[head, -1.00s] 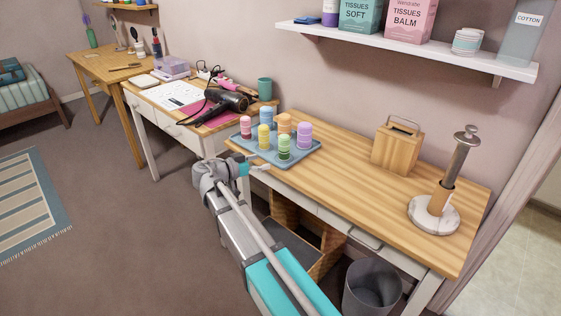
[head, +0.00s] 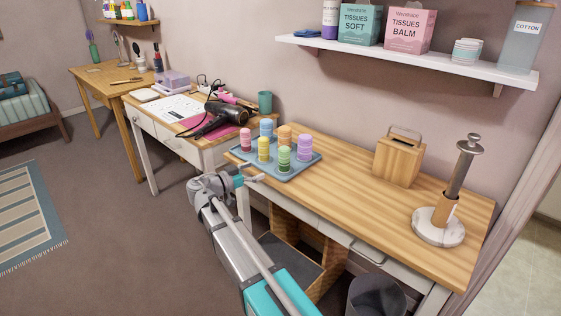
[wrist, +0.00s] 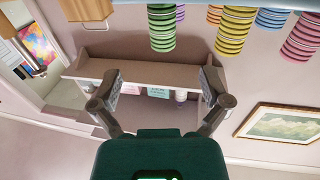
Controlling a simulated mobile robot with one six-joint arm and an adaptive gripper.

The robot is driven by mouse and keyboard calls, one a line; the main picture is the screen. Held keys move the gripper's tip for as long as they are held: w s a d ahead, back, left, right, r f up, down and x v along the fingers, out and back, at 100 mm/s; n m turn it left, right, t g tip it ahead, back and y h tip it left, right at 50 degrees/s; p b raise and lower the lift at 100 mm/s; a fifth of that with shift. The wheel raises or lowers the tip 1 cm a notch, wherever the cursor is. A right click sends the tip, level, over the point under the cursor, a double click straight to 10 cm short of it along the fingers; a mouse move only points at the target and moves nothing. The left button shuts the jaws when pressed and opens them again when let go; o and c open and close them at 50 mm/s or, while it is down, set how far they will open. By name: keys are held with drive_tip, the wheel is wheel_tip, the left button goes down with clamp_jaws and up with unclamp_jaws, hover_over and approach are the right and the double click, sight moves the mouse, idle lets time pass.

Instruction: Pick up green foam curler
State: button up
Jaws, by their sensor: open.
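The green foam curler (head: 284,159) stands upright at the front of a blue-grey tray (head: 306,168) on the wooden table. Other curlers stand around it: yellow (head: 263,149), pink-red (head: 245,141), blue (head: 266,129), orange (head: 285,136) and purple (head: 304,146). My gripper (head: 252,178) is just off the tray's front-left edge, apart from the green curler. In the wrist view, which looks upside down, my gripper (wrist: 160,87) is open with nothing between its fingers. The green curler (wrist: 161,28) hangs at the top there, beyond the fingertips.
A hair dryer (head: 222,115) and a teal cup (head: 265,101) are on the desk to the left. A wooden box (head: 399,160) and a holder on a marble base (head: 438,229) stand on the table's right. The table's middle is bare. A shelf (head: 420,61) hangs above.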

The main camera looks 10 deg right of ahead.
sight(280, 160)
drive_tip(key=shift+x, duration=3.4)
drive_tip(key=shift+x, duration=2.65)
drive_tip(key=shift+w+f, duration=0.1)
drive_tip(key=shift+f, duration=0.05)
drive_tip(key=shift+a, duration=0.1)
drive_tip(key=c, duration=1.2)
